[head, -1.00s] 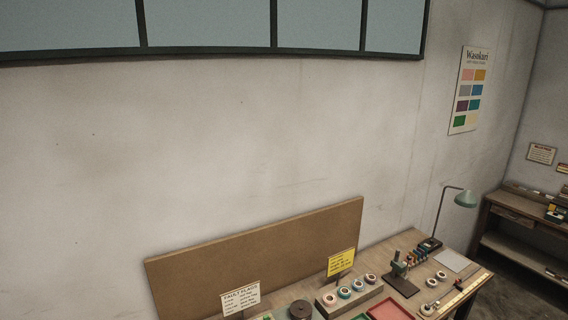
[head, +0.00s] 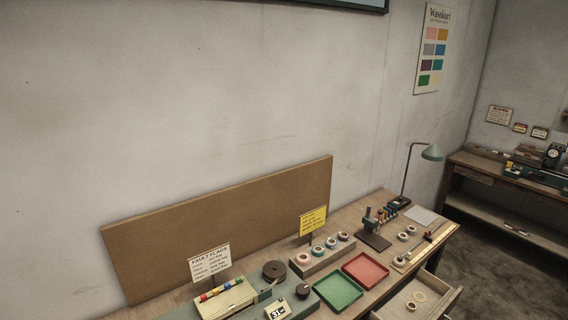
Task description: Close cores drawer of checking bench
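In the head view, an open drawer (head: 447,302) sticks out from the front of the wooden bench (head: 350,216) at the lower right. It holds a few pale ring-shaped cores (head: 420,297). Its lower part is cut off by the picture edge. I cannot read any label on it. Neither of my grippers is in view.
On the bench stand a green tray (head: 338,308), a red tray (head: 365,285), a rack of tape rolls (head: 322,256), a small stand (head: 374,240) and a green lamp (head: 431,153). Floor is clear right of the drawer. A second bench (head: 510,180) stands further right.

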